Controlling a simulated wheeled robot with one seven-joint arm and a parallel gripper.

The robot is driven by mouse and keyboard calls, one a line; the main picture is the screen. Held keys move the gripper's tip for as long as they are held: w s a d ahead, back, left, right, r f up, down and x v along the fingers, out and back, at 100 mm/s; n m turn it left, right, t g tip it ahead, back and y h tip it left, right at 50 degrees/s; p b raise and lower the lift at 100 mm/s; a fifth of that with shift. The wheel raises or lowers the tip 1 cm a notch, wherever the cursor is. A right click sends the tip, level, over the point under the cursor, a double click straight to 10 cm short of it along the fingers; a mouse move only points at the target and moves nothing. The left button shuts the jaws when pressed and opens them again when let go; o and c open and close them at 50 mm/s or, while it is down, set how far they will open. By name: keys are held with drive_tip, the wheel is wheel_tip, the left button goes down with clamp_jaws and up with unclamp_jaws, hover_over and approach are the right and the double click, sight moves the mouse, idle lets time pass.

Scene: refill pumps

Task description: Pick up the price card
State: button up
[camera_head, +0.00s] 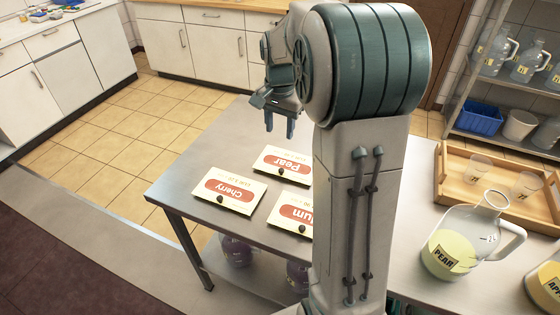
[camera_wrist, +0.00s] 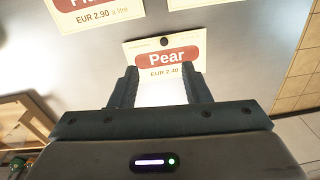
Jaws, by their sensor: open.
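Three price cards lie on the metal table. The Pear card (camera_head: 284,166) is at the back, the Cherry card (camera_head: 229,191) is at the left front, and a card reading "lum" (camera_head: 294,212) is partly hidden by my arm. Each has a red oval and a small dark knob. My gripper (camera_head: 281,122) is open and empty above the table near the Pear card. In the wrist view, the Pear card (camera_wrist: 165,56) with "EUR 2.40" lies just beyond and between the fingertips of my gripper (camera_wrist: 160,82). I see no contact with it.
A wooden tray (camera_head: 447,198) with clear cups stands on the right. A jug of yellow liquid labelled PEAR (camera_head: 450,257) stands in front of it, with another jug at the right edge. The metal table (camera_head: 185,193) is bare left of the cards. Purple containers sit on its lower shelf.

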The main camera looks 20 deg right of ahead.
drive_tip(key=m+b, duration=0.1)
drive_tip(key=m, duration=0.1)
hover_over(282, 169)
wheel_tip(282, 169, down, 4)
drive_tip(key=shift+g, duration=0.3)
drive_tip(key=f, duration=0.9)
drive_tip(key=shift+w+d+f, duration=0.1)
drive_tip(key=shift+d+f, duration=0.05)
drive_tip(key=shift+d, duration=0.1)
drive_tip(key=f, duration=0.3)
drive_tip(key=f+p, duration=0.1)
drive_tip(key=shift+a+f, duration=0.15)
drive_tip(key=shift+a, duration=0.2)
drive_tip(key=shift+f, duration=0.5)
drive_tip(key=c, duration=0.9)
